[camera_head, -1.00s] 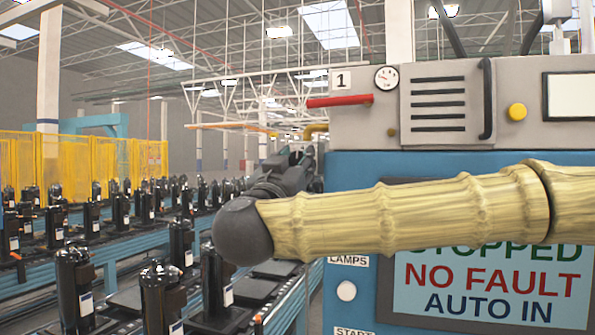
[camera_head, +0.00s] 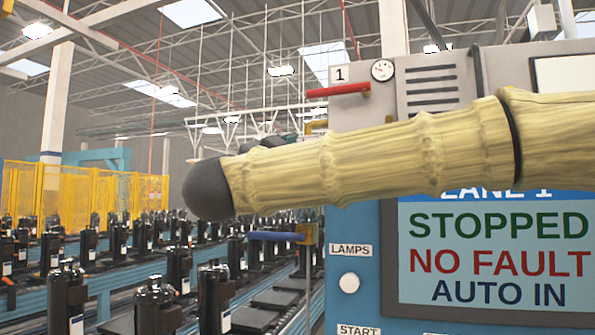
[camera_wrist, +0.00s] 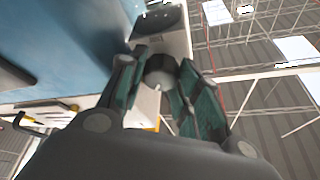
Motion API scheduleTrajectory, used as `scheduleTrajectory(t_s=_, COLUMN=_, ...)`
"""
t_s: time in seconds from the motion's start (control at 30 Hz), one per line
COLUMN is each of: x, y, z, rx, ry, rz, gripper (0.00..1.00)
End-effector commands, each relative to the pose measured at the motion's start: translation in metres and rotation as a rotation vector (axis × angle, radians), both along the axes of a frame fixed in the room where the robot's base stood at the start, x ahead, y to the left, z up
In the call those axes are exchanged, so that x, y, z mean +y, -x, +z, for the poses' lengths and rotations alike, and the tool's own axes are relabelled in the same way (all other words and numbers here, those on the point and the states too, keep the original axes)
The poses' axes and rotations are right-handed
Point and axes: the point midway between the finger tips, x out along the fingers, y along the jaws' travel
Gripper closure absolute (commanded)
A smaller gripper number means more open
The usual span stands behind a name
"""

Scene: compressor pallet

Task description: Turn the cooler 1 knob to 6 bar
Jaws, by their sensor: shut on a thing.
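In the wrist view my gripper (camera_wrist: 160,75) has its two teal-padded fingers around a dark round knob (camera_wrist: 160,70). The knob stands near a pale panel; its marking cannot be read. In the head view my arm crosses in front of the blue-and-grey machine and hides most of the gripper. Only a dark part of it shows above the arm, left of the machine. A plate marked 1 (camera_head: 338,74) and a round gauge (camera_head: 382,70) sit on the machine's upper left. The gauge's needle is too small to read exactly.
A red handle (camera_head: 338,90) sticks out below the plate. A blue-handled lever (camera_head: 275,236) shows under my arm. The screen (camera_head: 495,250) reads STOPPED, NO FAULT, AUTO IN. Several black compressors (camera_head: 212,295) stand on the conveyor to the left, with a yellow fence (camera_head: 85,195) behind.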

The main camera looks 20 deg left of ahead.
Motion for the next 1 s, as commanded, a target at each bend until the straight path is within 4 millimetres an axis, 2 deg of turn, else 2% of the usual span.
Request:
scheduleTrajectory(t_s=0.03, x=0.0007, y=0.0009, z=-0.0052, rx=-0.005, ry=-0.043, rz=-0.001, gripper=0.91)
scheduleTrajectory(t_s=0.5, x=0.0011, y=0.0007, z=-0.0001, rx=-0.015, ry=-0.369, rz=-0.001, gripper=0.91)
scheduleTrajectory(t_s=1.0, x=0.0014, y=0.0002, z=0.0025, rx=-0.017, ry=-0.454, rz=0.001, gripper=0.91)
